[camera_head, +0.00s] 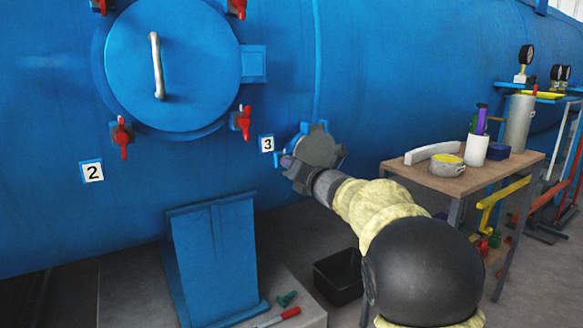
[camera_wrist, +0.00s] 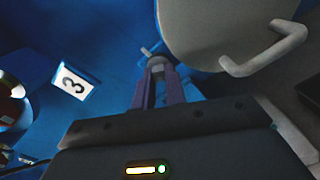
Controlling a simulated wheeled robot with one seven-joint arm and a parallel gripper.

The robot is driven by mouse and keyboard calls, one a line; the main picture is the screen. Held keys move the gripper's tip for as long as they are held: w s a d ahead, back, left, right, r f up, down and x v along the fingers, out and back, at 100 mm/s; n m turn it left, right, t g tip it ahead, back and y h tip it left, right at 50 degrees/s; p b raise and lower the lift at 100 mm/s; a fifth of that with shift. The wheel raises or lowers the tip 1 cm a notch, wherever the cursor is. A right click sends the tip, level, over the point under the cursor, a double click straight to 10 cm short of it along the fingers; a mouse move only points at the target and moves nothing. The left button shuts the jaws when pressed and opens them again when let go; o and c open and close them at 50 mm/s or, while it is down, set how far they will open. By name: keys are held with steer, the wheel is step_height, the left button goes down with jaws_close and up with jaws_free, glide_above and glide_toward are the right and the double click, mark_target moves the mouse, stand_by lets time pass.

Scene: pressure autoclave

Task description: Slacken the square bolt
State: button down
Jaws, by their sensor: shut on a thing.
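The square bolt (camera_wrist: 156,66) is a small grey metal piece on the blue vessel wall, beside the rim of a round grey cover (camera_wrist: 215,30). In the wrist view the two purple fingers of my gripper (camera_wrist: 158,88) stand on either side of it and are shut on it. The fingers partly hide the bolt. In the head view my gripper (camera_head: 287,161) is at the left edge of the same grey cover (camera_head: 320,147); the bolt is too small to make out there.
A pale handle (camera_wrist: 268,52) sticks out from the cover, close to my gripper. A number 3 label (camera_head: 266,144) and a red clamp (camera_head: 241,122) are to the left. A wooden table (camera_head: 460,175) with tools stands right. A black bin (camera_head: 340,277) is on the floor.

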steer(key=c, duration=1.7)
jaws_free()
steer(key=shift+a+f, duration=0.1)
steer(key=shift+f, duration=0.1)
steer(key=shift+r, duration=0.1)
steer(key=shift+s, duration=0.1)
steer(key=p+v, duration=0.3)
steer(key=v, duration=1.4)
steer(key=shift+s+p, duration=0.1)
steer(key=shift+p, duration=0.2)
